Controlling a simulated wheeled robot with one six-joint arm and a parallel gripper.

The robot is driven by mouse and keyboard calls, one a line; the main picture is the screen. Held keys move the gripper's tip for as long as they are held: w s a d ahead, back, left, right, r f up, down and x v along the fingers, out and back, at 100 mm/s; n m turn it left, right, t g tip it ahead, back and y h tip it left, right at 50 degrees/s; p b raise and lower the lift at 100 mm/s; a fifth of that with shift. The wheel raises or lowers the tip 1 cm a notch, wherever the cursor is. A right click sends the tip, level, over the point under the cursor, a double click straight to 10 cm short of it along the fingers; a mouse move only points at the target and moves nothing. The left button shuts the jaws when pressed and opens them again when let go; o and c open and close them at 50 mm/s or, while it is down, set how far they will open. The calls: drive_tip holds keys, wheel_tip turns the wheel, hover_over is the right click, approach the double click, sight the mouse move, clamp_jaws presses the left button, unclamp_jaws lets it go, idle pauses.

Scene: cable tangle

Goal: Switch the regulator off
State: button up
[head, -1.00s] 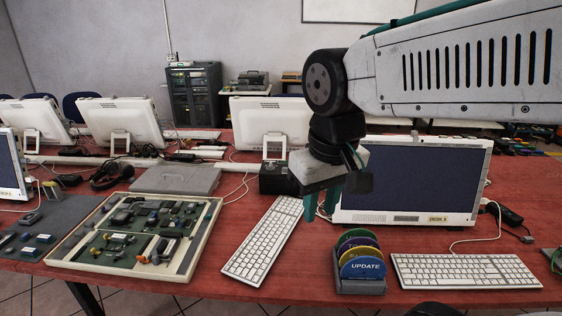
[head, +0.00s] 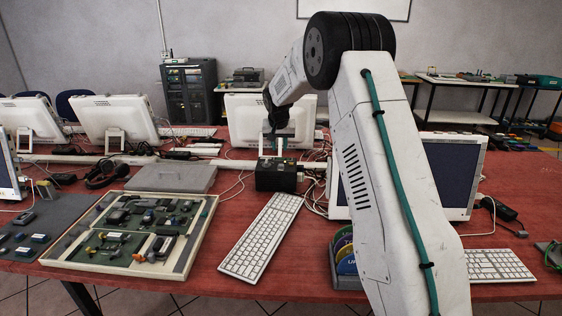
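A small black box (head: 276,178), which looks like the regulator, sits on the red table behind the white keyboard. Its switch is too small to make out. My gripper (head: 276,148) points down just above the box's top, near its back. Nothing is visibly held.
A white monitor (head: 246,108) stands behind the box. Cables (head: 318,192) run to its right. A keyboard (head: 262,236), a disc rack (head: 345,262) and a board tray (head: 60,262) lie nearer. My arm hides part of the right-hand monitor (head: 458,172).

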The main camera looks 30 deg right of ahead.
sight(281, 165)
drive_tip(key=x, duration=0.7)
drive_tip(key=d+x, duration=0.1)
drive_tip(key=x, duration=0.2)
drive_tip(key=shift+w, duration=0.45)
